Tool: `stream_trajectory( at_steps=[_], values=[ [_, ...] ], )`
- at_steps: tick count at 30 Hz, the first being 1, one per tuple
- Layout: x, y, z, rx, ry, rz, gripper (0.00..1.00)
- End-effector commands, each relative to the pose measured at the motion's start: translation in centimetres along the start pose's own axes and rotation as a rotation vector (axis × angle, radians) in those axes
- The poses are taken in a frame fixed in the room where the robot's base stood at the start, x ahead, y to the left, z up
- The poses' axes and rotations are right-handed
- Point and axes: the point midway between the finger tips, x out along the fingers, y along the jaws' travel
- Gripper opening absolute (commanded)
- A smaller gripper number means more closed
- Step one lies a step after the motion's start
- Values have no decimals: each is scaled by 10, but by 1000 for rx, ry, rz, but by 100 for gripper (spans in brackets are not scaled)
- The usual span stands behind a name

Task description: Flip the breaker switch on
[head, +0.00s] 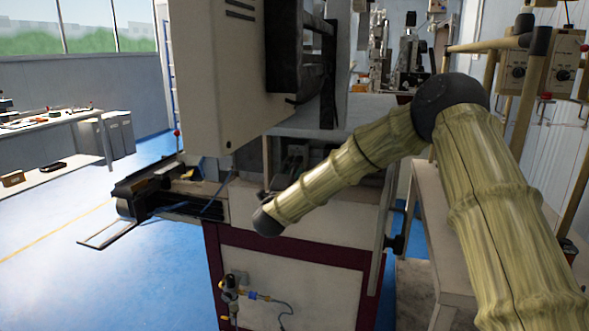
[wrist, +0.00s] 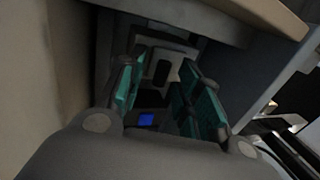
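In the wrist view, my gripper (wrist: 168,88) is open, its two fingers with teal pads spread apart and nothing held between them. Beyond and between the fingers is a light grey plate with a small dark block (wrist: 161,72), which looks like the breaker switch. Whether it is up or down is too dark and small to tell. The fingertips appear apart from it. In the head view, my arm reaches toward the machine, and the gripper and switch cannot be made out there.
The coil winder's pale cabinet (head: 215,75) hangs over the work area, above its white and maroon base (head: 290,270). In the wrist view, a small blue square (wrist: 146,119) shows low between the fingers. A wall stands close at left, and a pale edge (wrist: 265,15) runs overhead. Blue floor (head: 70,260) is open at left.

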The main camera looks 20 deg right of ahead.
Motion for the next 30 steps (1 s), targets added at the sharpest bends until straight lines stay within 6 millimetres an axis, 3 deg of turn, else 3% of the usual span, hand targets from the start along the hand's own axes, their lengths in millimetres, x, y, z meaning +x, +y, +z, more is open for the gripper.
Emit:
stream_trajectory(
  at_steps=[5, 11, 22, 30],
  values=[
    [0, 0, 0, 0, 0, 0, 34],
    [0, 0, 0, 0, 1, 0, 0],
    [0, -2, -1, -1, 2, 28, 0],
    [2, -13, -1, 2, 2, 175, 0]
  ],
)
